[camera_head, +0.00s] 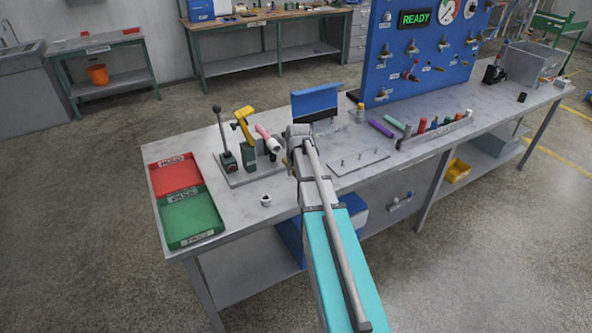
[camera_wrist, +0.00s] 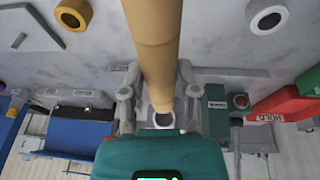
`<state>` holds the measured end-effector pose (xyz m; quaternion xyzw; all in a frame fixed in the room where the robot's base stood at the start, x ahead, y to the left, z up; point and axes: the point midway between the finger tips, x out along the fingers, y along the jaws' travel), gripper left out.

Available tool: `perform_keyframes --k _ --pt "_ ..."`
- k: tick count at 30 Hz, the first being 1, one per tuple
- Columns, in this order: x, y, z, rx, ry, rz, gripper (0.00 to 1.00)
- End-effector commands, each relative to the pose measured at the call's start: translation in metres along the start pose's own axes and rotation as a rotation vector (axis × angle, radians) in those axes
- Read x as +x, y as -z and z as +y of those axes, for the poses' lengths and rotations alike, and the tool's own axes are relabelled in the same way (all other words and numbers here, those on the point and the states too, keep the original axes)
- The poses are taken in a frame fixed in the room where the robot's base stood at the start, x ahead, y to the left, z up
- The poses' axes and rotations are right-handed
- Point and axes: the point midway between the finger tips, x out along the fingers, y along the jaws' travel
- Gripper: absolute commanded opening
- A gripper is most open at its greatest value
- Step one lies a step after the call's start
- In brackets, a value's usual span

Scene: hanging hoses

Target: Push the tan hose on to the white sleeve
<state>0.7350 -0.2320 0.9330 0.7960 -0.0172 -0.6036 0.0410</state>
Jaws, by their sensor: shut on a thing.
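The tan hose (camera_wrist: 153,35) runs from the top edge of the wrist view down between the fingers of my gripper (camera_wrist: 159,85). My gripper is shut on it, near an open dark end. A short white sleeve (camera_wrist: 267,17) with a dark bore stands on the bench at the upper right of the wrist view, apart from the hose. It looks like the small white piece (camera_head: 265,200) on the bench in the head view. My gripper (camera_head: 298,135) is over the bench in the head view, where I cannot make out the tan hose.
A yellow ring (camera_wrist: 73,13) stands near a grey plate at upper left in the wrist view. A lever fixture (camera_head: 227,155), a yellow clamp (camera_head: 243,122) and a pink hose (camera_head: 265,134) stand left of my gripper. Red (camera_head: 176,172) and green (camera_head: 190,218) trays lie at the bench's left end.

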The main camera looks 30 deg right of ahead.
Motion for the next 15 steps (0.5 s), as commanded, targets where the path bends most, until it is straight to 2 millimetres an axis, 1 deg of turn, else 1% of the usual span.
perform_keyframes --k 15 --pt "0.009 0.032 0.002 0.001 0.001 0.0 0.0"
